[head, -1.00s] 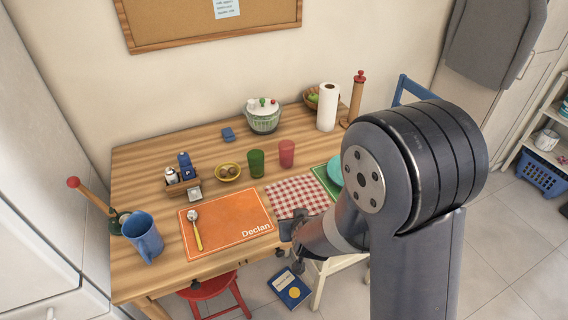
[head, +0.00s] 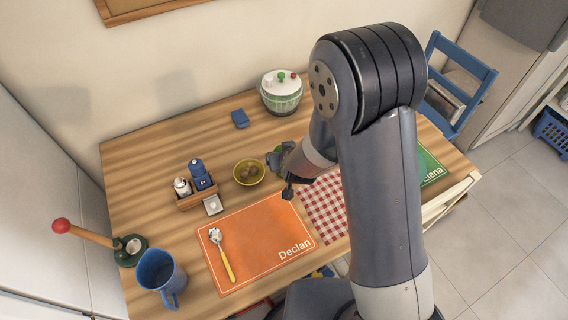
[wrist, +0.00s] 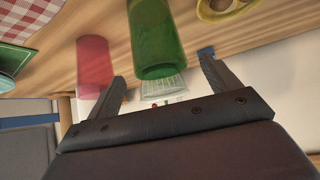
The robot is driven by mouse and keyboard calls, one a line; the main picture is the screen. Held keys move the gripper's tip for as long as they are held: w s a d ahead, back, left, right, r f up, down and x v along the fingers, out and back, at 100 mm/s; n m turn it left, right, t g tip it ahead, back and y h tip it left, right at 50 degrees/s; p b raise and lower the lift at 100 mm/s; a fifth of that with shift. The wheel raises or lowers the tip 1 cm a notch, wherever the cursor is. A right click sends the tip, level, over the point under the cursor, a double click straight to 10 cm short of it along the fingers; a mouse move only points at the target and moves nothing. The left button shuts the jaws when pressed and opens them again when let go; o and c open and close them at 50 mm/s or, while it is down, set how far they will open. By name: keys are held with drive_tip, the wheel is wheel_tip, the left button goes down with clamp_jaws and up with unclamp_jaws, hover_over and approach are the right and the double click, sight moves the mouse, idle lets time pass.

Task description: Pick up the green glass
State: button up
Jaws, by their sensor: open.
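The green glass (wrist: 157,40) stands on the wooden table (head: 150,150). In the wrist view it shows large, ahead of my gripper (wrist: 163,70) and between the lines of its two fingers. The fingers are apart with nothing held. In the head view my gripper (head: 281,174) is over the table, right of the yellow bowl (head: 249,172). It hides nearly all of the green glass there. I cannot tell whether the fingers reach around the glass or stop short of it.
A red glass (wrist: 94,62) stands close beside the green one. A blue pitcher (head: 160,275) stands at the left.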

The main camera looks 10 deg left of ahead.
drive_tip(key=shift+p+x, duration=0.55)
drive_tip(key=shift+x, duration=2.1)
drive_tip(key=shift+s, duration=0.1)
drive_tip(key=shift+c, duration=0.3)
drive_tip(key=c, duration=1.1)
